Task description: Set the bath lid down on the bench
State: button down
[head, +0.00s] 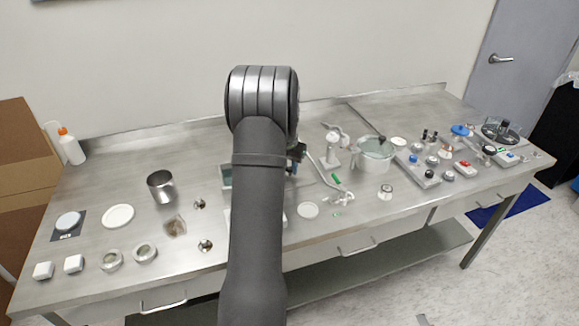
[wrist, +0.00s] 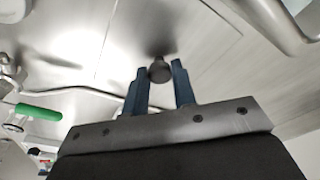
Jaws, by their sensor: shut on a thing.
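My gripper (wrist: 159,67) has its two blue fingers on either side of a dark round knob (wrist: 160,73) in the wrist view and is shut on it. The knob appears to be the bath lid's handle. The lid's plate is hard to tell from the brushed steel around it. In the head view my arm hides most of the gripper and the lid. The steel bench (head: 110,178) spreads out below. A whitish round pot (head: 372,170), which looks like the bath, stands right of my arm with its top seemingly uncovered.
A steel beaker (head: 161,186), a white disc (head: 118,216) and small jars stand left of my arm. A white disc (head: 308,210) and a green-handled tool (head: 336,179) lie to its right.

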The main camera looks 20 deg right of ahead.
jog(key=c, duration=1.2)
grip_release()
jog(key=shift+f, duration=0.15)
jog(key=r, duration=0.4)
jog(key=s+r, duration=0.1)
jog(key=r, duration=0.3)
jog(key=a+r, duration=0.1)
jog(key=r, duration=0.3)
jog(key=shift+s+a+r, duration=0.1)
jog(key=shift+s+r, duration=0.05)
jog(key=f, duration=0.4)
jog(key=w+f, duration=0.1)
jog(key=f, duration=0.3)
jog(key=d+f, duration=0.1)
jog(key=f, duration=0.3)
jog(key=shift+w+d+f, duration=0.1)
jog(key=shift+w+f, duration=0.05)
jog(key=shift+f, duration=0.1)
notch_tip(320, 180, up, 3)
jog(key=shift+f, duration=0.1)
jog(key=shift+r, duration=0.55)
